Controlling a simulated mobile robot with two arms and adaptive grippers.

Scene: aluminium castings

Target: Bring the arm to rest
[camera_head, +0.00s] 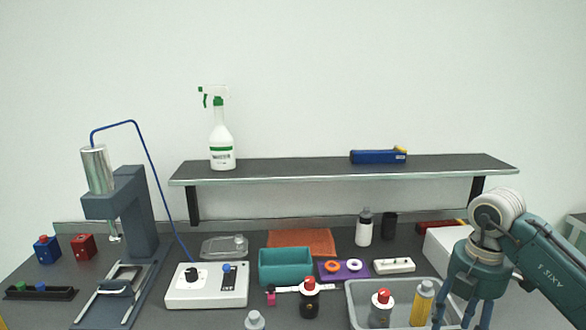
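My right arm comes in from the right edge, teal with a pale wrist joint. Its gripper (464,312) points down over the right end of the grey tray (358,299), in front of the white box (445,246). The fingers stand apart and nothing shows between them, but their tips reach the bottom edge of the picture. My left arm and gripper are not in view.
The tray holds a red-capped bottle (381,310) and a yellow bottle (422,303) close left of the gripper. A teal bin (286,267), a white control box (207,287) and a press (133,217) stand farther left. A shelf (300,173) spans the back.

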